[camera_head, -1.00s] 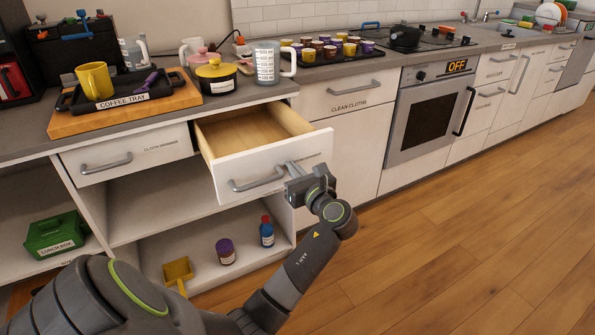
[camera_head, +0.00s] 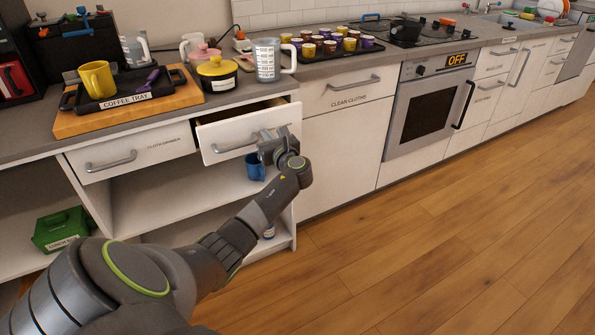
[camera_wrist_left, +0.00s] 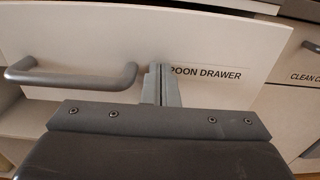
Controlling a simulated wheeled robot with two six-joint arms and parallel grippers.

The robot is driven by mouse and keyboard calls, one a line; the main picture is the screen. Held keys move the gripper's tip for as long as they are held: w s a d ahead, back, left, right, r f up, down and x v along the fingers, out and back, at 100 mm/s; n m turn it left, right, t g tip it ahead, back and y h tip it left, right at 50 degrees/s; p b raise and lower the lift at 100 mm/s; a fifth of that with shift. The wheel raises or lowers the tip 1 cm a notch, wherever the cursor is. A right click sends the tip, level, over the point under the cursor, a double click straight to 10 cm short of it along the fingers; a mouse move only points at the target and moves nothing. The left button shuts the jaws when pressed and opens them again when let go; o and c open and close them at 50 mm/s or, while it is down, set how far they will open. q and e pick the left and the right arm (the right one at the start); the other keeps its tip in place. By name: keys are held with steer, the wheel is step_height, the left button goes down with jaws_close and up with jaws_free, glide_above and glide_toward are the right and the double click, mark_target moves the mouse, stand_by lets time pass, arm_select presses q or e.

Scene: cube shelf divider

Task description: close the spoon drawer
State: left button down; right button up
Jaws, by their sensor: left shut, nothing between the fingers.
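The spoon drawer (camera_head: 221,132) has a white front and a grey bar handle. It stands out a little from the cabinet, with a narrow dark gap showing above its front. In the left wrist view its front (camera_wrist_left: 210,45) fills most of the picture, with the handle (camera_wrist_left: 75,77) at left and the label partly hidden behind my fingers. My left gripper (camera_head: 268,135) is shut and empty. Its fingertips (camera_wrist_left: 160,70) are at the drawer front, right of the handle, and seem to touch it. My right gripper is in neither view.
The cloth drawer (camera_head: 130,150) at left is shut. A blue mug (camera_head: 256,166) stands on the open shelf below. The floor at right is clear.

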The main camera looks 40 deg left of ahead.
arm_select(q)
steer(key=b+x, duration=0.2)
steer(key=x, duration=0.6)
steer(key=shift+f+b, duration=0.15)
steer(key=shift+b, duration=0.2)
steer(key=shift+w+a, duration=0.1)
steer(key=shift+a, duration=0.1)
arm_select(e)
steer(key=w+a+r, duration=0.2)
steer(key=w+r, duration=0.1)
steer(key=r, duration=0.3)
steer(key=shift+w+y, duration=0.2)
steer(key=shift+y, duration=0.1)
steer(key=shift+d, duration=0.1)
